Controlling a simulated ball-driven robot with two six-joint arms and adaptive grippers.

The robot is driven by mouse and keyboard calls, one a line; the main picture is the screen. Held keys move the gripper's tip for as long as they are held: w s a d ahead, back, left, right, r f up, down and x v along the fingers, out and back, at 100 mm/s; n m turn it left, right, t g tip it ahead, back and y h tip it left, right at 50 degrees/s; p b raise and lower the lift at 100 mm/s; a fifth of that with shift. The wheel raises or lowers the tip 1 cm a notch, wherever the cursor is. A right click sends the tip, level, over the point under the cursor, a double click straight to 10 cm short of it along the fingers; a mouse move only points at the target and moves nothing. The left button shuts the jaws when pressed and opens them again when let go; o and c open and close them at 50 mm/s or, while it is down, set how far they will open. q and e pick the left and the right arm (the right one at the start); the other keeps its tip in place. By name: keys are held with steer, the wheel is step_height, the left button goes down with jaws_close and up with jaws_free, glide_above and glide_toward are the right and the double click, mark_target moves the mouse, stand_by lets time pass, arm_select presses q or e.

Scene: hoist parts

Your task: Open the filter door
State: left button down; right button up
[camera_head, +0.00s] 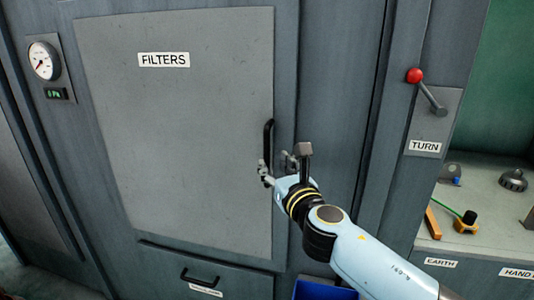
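The filter door (180,110) is a large grey panel labelled FILTERS, and it looks shut, flush with the cabinet front. Its black vertical bar handle (268,138) is at the right edge of the door. My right gripper (276,162) is at the lower part of this handle. One finger shows just left of the bar and the other to its right, with a gap between them, so it looks open around the handle. Whether a finger touches the bar is unclear. My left gripper is not in view.
A gauge (43,61) is left of the door. A drawer (205,278) lies below it. A red-knobbed lever (427,91) above a TURN label is at the right. A shelf (480,205) with loose parts is at far right. A blue bin (322,291) is below my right arm.

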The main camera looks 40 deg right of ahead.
mark_target(267, 157)
steer(key=x, duration=0.5)
steer(key=shift+w+d, duration=0.1)
steer(key=shift+w, duration=0.3)
jaws_close()
